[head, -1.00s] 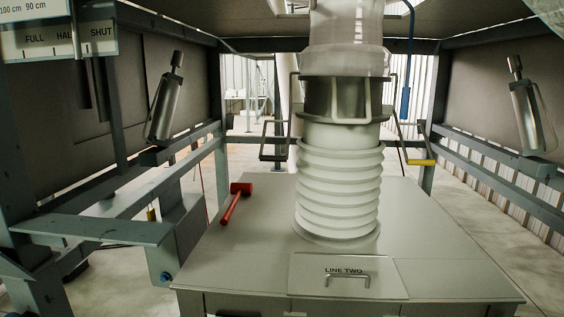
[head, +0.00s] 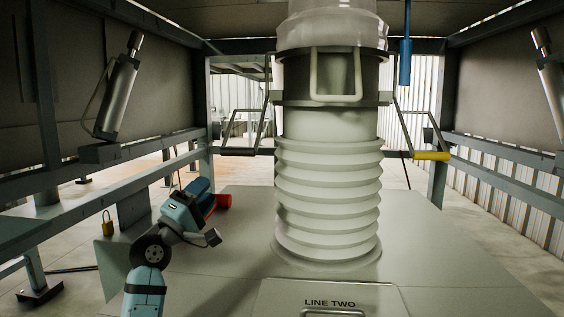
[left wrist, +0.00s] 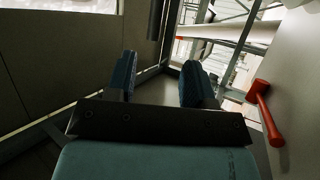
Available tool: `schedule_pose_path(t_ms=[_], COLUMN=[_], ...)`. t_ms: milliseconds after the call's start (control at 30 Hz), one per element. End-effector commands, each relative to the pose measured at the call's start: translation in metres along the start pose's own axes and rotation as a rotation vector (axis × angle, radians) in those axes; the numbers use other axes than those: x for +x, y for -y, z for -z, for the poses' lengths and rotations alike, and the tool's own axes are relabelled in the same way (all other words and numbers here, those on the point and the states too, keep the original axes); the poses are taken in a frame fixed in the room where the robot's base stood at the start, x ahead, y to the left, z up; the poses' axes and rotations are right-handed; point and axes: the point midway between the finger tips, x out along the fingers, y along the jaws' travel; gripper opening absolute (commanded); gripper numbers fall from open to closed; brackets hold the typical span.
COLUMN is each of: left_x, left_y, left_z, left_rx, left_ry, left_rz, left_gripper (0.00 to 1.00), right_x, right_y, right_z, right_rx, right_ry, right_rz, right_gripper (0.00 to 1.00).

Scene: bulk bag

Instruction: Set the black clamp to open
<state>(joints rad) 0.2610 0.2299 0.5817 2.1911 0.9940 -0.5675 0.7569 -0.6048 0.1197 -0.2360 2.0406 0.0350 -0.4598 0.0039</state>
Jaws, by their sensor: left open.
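The black clamp lever (head: 238,152) is a bent bar frame with a dark grip, on the left side of the metal collar (head: 332,80) round the spout. It slopes outward and down, and its grip hangs lower than the collar. My left gripper (head: 203,187) is below and left of the lever, apart from it; its fingers are hard to make out in the head view. In the left wrist view the left gripper (left wrist: 160,80) is open, with two dark blue fingers well apart and nothing between them. My right gripper is not in view.
A lever with a yellow grip (head: 431,156) is on the collar's right. White ribbed bellows (head: 328,195) stand on the grey table (head: 440,255). A red mallet (head: 221,201) lies partly hidden behind my left arm; it also shows in the left wrist view (left wrist: 266,112). Frame posts stand both sides.

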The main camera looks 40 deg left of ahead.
Motion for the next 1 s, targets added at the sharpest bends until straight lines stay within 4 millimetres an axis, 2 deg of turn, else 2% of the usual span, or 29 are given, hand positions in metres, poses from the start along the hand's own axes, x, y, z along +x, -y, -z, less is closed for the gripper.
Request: schedule_pose_path(t_ms=[167, 500, 700, 833, 1000], left_x=[0.014, 0.084, 0.118, 0.131, 0.138], left_y=[-0.005, -0.007, -0.005, -0.004, -0.004], left_z=[0.004, 0.004, 0.003, 0.003, 0.003], left_rx=[-0.013, -0.012, -0.010, -0.009, -0.008], left_ry=[-0.005, -0.004, -0.003, -0.003, -0.003], left_rz=[-0.012, -0.012, -0.009, -0.008, -0.009], left_gripper=[0.48, 0.48, 0.48, 0.48, 0.48], right_x=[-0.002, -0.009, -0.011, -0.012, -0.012], right_y=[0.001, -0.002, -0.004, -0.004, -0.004], right_z=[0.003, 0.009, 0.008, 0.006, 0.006], right_rx=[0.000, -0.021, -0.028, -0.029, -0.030], right_ry=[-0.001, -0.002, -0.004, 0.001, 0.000], right_rz=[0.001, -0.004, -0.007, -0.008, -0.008], right_gripper=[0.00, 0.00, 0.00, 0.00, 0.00])
